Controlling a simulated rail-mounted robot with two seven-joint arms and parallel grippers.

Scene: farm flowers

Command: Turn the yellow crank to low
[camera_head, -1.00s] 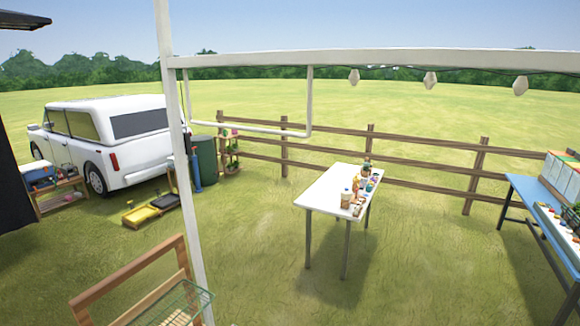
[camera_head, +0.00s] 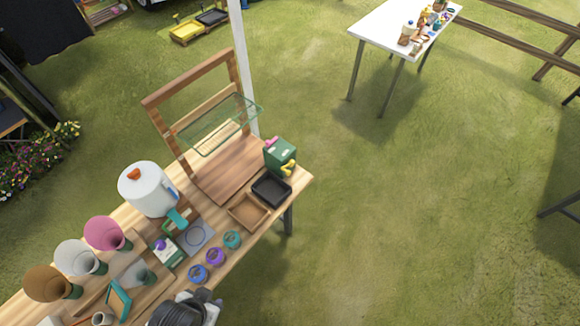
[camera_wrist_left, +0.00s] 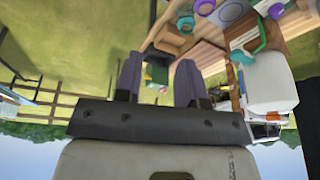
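A dark green box (camera_head: 279,153) with a pink piece (camera_head: 271,142) stands at the right back corner of the wooden table. A yellow part, seemingly the yellow crank (camera_head: 289,168), sits on its near right side. Its exact setting is too small to read. In the left wrist view the green box (camera_wrist_left: 156,73) shows between my fingers, some distance beyond them. My left gripper (camera_wrist_left: 160,78) has its two fingers apart with nothing between them. In the head view only part of my left arm shows at the bottom edge. My right gripper is in neither current view.
The wooden table (camera_head: 305,181) carries a black tray (camera_head: 271,190), a brown tray (camera_head: 248,211), several small round jars, a white canister (camera_head: 147,189) and several cups. A wooden rack (camera_head: 158,118) with a green wire shelf stands at the back.

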